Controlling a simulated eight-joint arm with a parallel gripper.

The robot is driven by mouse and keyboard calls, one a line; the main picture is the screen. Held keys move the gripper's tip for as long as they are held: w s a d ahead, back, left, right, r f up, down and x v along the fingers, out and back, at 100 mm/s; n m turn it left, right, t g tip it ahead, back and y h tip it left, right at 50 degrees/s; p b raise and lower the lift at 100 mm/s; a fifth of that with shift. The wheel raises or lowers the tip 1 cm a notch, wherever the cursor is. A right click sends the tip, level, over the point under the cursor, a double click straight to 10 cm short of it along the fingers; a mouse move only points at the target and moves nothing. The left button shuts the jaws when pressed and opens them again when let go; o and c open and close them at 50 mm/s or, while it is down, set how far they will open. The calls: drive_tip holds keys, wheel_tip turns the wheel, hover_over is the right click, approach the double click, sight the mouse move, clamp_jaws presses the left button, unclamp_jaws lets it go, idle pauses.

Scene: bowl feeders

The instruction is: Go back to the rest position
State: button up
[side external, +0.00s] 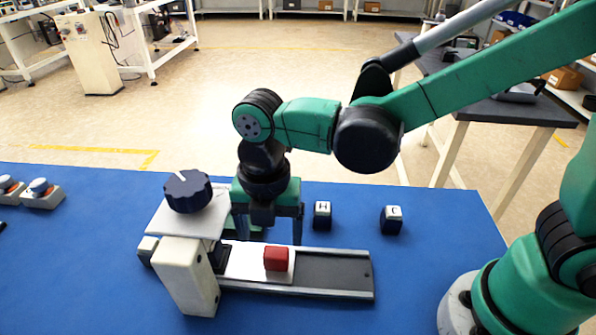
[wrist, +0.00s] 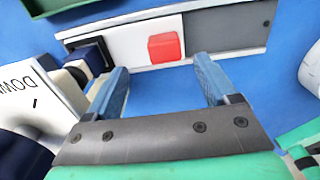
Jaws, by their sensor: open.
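My gripper (side external: 270,238) points down over the blue table, just behind the rail fixture. In the wrist view my gripper (wrist: 160,80) shows two blue fingers spread apart with nothing between them. A red cube (side external: 276,258) sits on the white plate (side external: 243,262) of the rail fixture (side external: 335,273). In the wrist view the red cube (wrist: 165,47) lies beyond the fingertips, apart from them.
A post with a dark knob (side external: 188,190) stands at the fixture's left end, close to my gripper. Two lettered cubes, one marked H (side external: 322,215) and another (side external: 391,220), stand to the right. Button boxes (side external: 41,194) sit far left. The front right of the table is partly clear.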

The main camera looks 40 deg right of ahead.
drive_tip(key=shift+r, duration=0.15)
drive_tip(key=shift+d+r, duration=0.1)
drive_tip(key=shift+d, duration=0.05)
drive_tip(key=d+r+m+t, duration=0.2)
drive_tip(key=d+m, duration=0.6)
drive_tip(key=m, duration=0.5)
drive_tip(key=s+d+r+m+t, duration=0.1)
drive_tip(key=d+r+m+t, duration=0.2)
drive_tip(key=m, duration=1.1)
drive_tip(key=d+t, duration=0.2)
drive_tip(key=d, duration=0.3)
drive_tip(key=shift+r, duration=0.2)
